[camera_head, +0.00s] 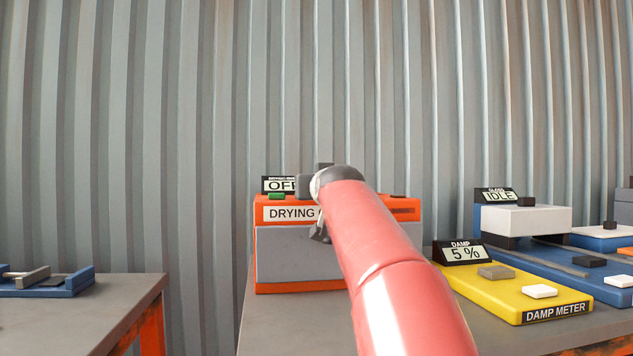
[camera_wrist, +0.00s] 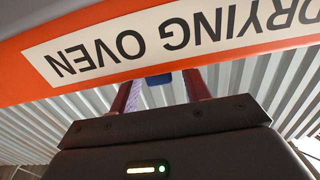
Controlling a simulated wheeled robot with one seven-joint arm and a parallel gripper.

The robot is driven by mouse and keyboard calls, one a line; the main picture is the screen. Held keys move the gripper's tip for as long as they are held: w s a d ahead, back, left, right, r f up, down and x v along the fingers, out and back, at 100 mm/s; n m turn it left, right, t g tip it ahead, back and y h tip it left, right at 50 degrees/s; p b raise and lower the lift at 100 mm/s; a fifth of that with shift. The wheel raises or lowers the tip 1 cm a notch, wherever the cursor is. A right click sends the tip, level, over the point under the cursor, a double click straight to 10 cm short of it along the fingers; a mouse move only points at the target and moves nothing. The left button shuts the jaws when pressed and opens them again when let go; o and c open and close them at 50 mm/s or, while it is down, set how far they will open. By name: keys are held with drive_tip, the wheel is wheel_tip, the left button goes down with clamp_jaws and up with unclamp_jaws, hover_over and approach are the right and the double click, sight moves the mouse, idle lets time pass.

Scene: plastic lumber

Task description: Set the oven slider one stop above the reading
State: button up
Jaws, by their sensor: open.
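The drying oven (camera_head: 300,258) is orange with a grey front and stands on the middle table. Its display (camera_head: 277,185) reads OFF, and a green button (camera_head: 276,196) sits on its top. The yellow damp meter (camera_head: 515,290) is to its right; its display (camera_head: 463,252) reads 5 %. My arm hides the oven's middle, and I cannot make out its slider. In the wrist view, my gripper (camera_wrist: 160,90) is open at the oven, its fingers running up to the orange panel with the upside-down label (camera_wrist: 150,45). A small blue piece (camera_wrist: 158,79) shows between the fingers; I cannot tell what it is.
Right of the meter is a blue machine with a white block (camera_head: 525,219) and a display reading IDLE (camera_head: 497,196). A separate table (camera_head: 75,320) at left carries a blue fixture (camera_head: 60,288). A gap separates the tables. A corrugated metal wall stands behind.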

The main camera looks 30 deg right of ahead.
drive_tip(key=shift+w+d, duration=0.15)
drive_tip(key=shift+w, duration=0.35)
drive_tip(key=shift+c, duration=0.2)
clamp_jaws()
